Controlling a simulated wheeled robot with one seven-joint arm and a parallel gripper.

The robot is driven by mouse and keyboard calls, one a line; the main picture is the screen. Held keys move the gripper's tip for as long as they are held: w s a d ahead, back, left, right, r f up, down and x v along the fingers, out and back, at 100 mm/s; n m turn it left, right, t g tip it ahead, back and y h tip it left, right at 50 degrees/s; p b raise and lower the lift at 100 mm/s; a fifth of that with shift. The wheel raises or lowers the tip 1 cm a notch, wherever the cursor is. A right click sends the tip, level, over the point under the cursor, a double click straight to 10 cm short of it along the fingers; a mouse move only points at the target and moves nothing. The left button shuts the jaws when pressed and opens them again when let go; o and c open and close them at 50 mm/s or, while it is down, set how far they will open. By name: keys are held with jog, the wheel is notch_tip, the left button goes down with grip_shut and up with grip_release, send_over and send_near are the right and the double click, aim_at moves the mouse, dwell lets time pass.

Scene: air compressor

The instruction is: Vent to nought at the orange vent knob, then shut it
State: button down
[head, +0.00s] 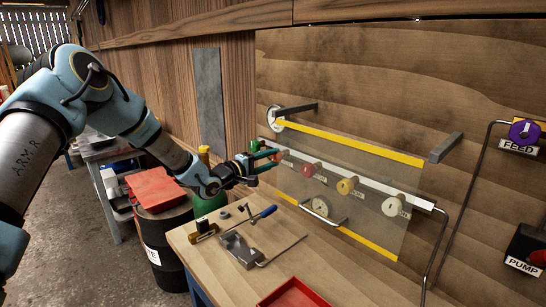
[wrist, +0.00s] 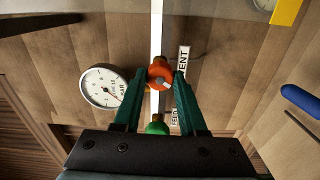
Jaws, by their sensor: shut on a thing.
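The orange vent knob (wrist: 160,70) sits on a pale rail in the wrist view, beside a label (wrist: 183,60) whose visible letters end in "ENT". My gripper (wrist: 159,78) is shut on this knob, one green finger on each side. In the head view my gripper (head: 267,159) reaches the left end of the rail, and its fingers partly hide the knob (head: 283,154). A round white pressure gauge (wrist: 103,87) marked BAR is left of the knob in the wrist view. Its needle is too small to read surely.
A green knob (wrist: 157,127) lies between my fingers' bases in the wrist view. Red (head: 308,170), yellow (head: 346,186) and white (head: 392,206) knobs follow along the rail, by a clear yellow-edged panel (head: 365,165). Tools lie on the bench (head: 340,270) below.

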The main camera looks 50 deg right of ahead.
jog(key=c, duration=0.6)
grip_release()
jog(key=shift+a, duration=0.1)
jog(key=a, duration=0.5)
jog(key=shift+w+a, duration=0.15)
jog(key=shift+a, duration=0.25)
